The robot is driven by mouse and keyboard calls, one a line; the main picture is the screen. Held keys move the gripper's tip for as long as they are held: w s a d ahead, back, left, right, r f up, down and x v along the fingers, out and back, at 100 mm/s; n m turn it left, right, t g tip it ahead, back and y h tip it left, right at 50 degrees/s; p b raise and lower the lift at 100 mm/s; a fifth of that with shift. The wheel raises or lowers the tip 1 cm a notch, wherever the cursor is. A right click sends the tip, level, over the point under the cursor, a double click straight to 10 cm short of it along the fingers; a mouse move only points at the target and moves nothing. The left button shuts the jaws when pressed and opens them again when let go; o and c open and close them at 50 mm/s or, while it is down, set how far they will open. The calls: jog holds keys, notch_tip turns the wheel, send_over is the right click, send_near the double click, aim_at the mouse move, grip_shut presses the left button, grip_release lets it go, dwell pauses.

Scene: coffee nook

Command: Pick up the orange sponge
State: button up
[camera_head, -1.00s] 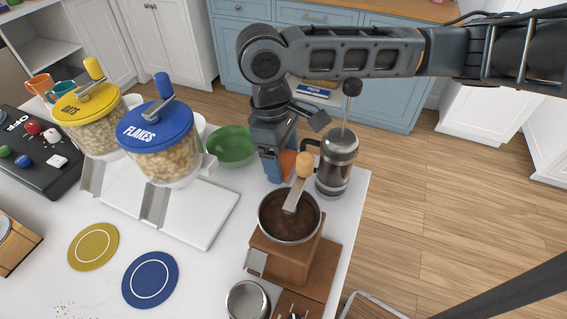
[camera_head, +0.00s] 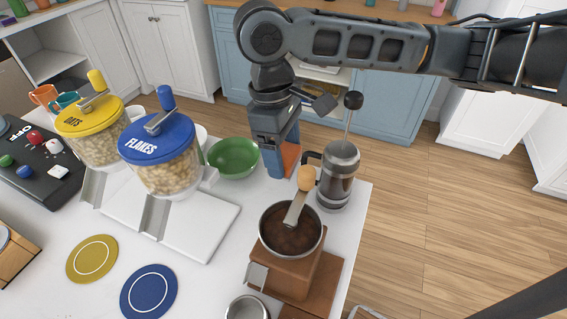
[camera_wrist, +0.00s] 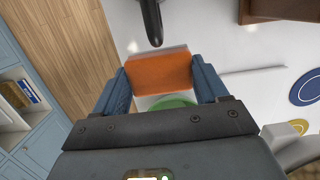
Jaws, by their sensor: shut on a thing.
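The orange sponge (camera_wrist: 160,74) is between the two blue fingers of my gripper (camera_wrist: 162,82) in the wrist view, with a finger against each side. My gripper is shut on it. In the head view, my gripper (camera_head: 280,163) points down behind the coffee grinder, between the green bowl and the French press. A strip of the orange sponge (camera_head: 290,157) shows beside the fingers there; the rest is hidden by my gripper. I cannot tell for certain whether the sponge is clear of the counter.
The French press (camera_head: 338,176) stands close to the right of my gripper. The green bowl (camera_head: 233,157) is close on the left. The grinder (camera_head: 291,232) with its crank is in front. Two cereal dispensers (camera_head: 157,150) stand farther left.

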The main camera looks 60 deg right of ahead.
aim_at(284, 153)
notch_tip(284, 153, up, 13)
dwell(0.3)
